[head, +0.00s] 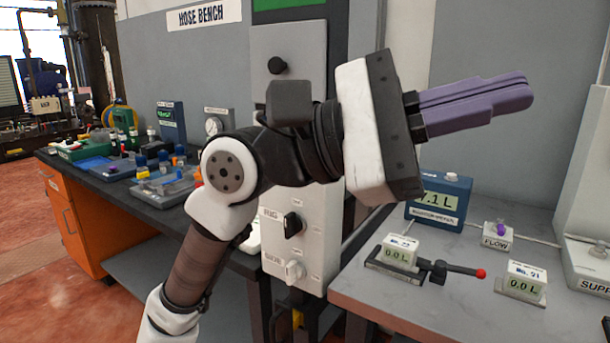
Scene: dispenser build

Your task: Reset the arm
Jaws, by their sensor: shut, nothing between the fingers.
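My gripper (508,96) is raised in the upper right of the head view, with its purple fingers pointing right. The fingers are together and nothing is between them. My arm rises from the bottom left and bends at the elbow, in front of the grey panel. The gripper is well above the grey bench (385,306) and touches nothing there. Part of the panel is hidden behind my arm.
On the grey bench stand a blue display box (440,200) reading 7.1 L, a small white meter (400,250), another meter (525,280) and a FLOW box (497,236). A red-tipped lever (460,270) sticks out. The hose bench (140,190) at left is cluttered.

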